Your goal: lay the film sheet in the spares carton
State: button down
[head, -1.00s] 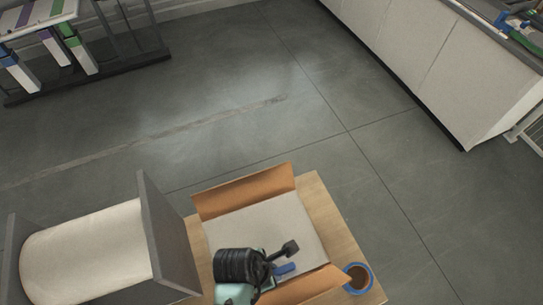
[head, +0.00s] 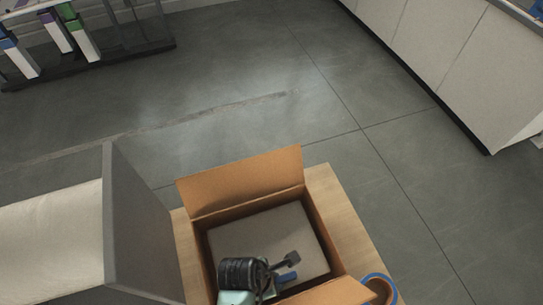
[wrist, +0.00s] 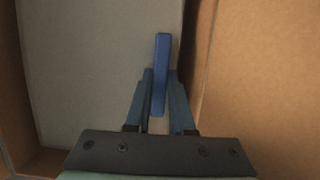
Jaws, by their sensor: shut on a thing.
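The spares carton (head: 240,180) is an open brown box. A pale grey sheet, apparently the film sheet (head: 262,232), lies flat within its walls, below the rim. In the wrist view the sheet (wrist: 95,65) fills the left and middle, with a dark gap between it and the carton's right side (wrist: 255,80). My gripper (wrist: 160,75) is shut on a blue bar (wrist: 161,60), which seems to be the sheet's grip tab. In the head view my gripper (head: 282,281) is over the carton's near part. Whether the sheet touches the bottom cannot be told.
The carton stands on a wooden table (head: 345,225). A blue-rimmed brown roll (head: 381,288) is close to its right. A large white roll (head: 50,240) with a grey end plate (head: 135,225) stands at left. A rack (head: 120,50) and white cabinets (head: 440,50) are farther back, across clear floor.

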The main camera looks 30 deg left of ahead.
notch_tip(320, 180, down, 7)
jog(key=shift+f+b, duration=0.2)
jog(key=shift+b, duration=0.4)
jog(key=shift+f, duration=0.1)
jog(key=c, duration=0.8)
grip_release()
jog(key=p+v, duration=0.2)
jog(key=v, duration=1)
